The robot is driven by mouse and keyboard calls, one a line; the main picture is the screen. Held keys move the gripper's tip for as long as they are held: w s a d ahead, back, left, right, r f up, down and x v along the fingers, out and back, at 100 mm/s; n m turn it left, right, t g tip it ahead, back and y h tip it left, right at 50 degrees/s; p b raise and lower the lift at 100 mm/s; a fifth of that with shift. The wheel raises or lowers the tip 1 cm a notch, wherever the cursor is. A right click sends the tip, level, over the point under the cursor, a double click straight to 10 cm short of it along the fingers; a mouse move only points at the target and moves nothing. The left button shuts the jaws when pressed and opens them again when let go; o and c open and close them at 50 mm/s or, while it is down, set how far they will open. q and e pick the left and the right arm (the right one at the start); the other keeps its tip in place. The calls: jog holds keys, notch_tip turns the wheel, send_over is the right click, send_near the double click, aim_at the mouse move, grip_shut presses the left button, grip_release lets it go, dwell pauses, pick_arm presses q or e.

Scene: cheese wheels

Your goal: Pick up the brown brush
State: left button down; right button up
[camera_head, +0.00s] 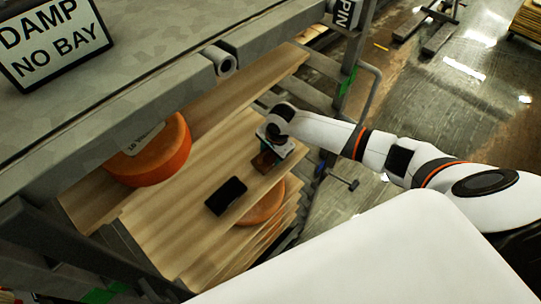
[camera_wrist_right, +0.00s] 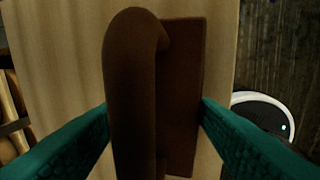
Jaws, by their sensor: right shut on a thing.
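The brown brush (camera_wrist_right: 135,85) fills the middle of the right wrist view, with a rounded handle beside a flat block. It lies over the pale wooden board. My right gripper (camera_wrist_right: 155,125) has its green fingers on either side of the brush and is shut on it. In the head view the brown brush (camera_head: 265,161) shows only partly under my right gripper (camera_head: 271,150), at the right side of the upper boards. My left gripper is not in view.
A black block (camera_head: 226,196) lies on the wooden boards (camera_head: 165,225). An orange cheese wheel (camera_head: 150,155) with a label sits at left, and another orange wheel (camera_head: 262,205) shows lower down. A grey shelf beam with a DAMP NO BAY sign (camera_head: 50,40) runs above. Open floor lies at right.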

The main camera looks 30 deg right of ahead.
jog(key=shift+r, duration=0.5)
notch_tip(320, 180, up, 2)
jog(key=shift+r+b, duration=0.15)
jog(key=shift+b, duration=0.45)
jog(key=s+d+b, duration=0.1)
jog(key=s+d, duration=0.2)
jog(key=s, duration=0.5)
jog(key=s+d+b, duration=0.1)
jog(key=s+d, duration=0.2)
jog(key=s, duration=0.6)
jog(key=shift+r+b, duration=0.15)
jog(key=shift+b, duration=0.25)
